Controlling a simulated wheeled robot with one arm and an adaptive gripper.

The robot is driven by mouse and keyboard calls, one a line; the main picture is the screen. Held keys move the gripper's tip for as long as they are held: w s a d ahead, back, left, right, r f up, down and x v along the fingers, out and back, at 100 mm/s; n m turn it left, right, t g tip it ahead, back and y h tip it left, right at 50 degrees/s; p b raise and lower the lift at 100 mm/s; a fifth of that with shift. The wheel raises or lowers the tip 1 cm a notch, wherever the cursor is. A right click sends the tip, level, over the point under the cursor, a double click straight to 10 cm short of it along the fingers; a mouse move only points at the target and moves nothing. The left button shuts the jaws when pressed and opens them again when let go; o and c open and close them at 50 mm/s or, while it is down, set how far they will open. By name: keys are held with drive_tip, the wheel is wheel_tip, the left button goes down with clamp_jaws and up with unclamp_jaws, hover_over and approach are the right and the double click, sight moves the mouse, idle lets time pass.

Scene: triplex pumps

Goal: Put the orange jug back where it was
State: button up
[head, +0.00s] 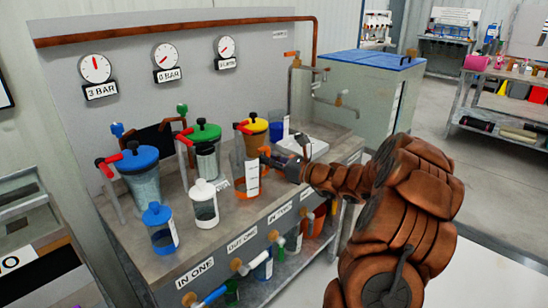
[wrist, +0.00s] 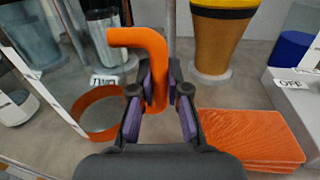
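The orange jug (head: 247,188) is a clear vessel with an orange base band and a white label. In the head view it is upright at the bench, in front of the yellow-lidded pump (head: 252,126). In the wrist view its orange band (wrist: 100,133) is at left, and its bent orange handle (wrist: 138,38) runs down between my fingers. My gripper (head: 268,160) is right of the jug; in the wrist view my gripper (wrist: 159,95) is closed around the handle. I cannot tell whether the jug's base touches the bench.
A blue-lidded jug (head: 160,230) and a white-lidded jug (head: 204,205) stand left on the bench. Blue-lidded (head: 137,165) and green-lidded (head: 204,135) pumps stand behind. An orange slab (wrist: 248,137) lies right of my fingers. Taps line the bench front.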

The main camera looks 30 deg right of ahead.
drive_tip(key=o, duration=0.4)
drive_tip(key=shift+r, duration=0.1)
drive_tip(key=shift+s+d, duration=0.15)
drive_tip(key=shift+s, duration=0.05)
drive_tip(key=v, duration=1.1)
drive_tip(key=shift+s+d, duration=0.1)
drive_tip(key=shift+s, duration=0.2)
drive_tip(key=shift+r, duration=0.1)
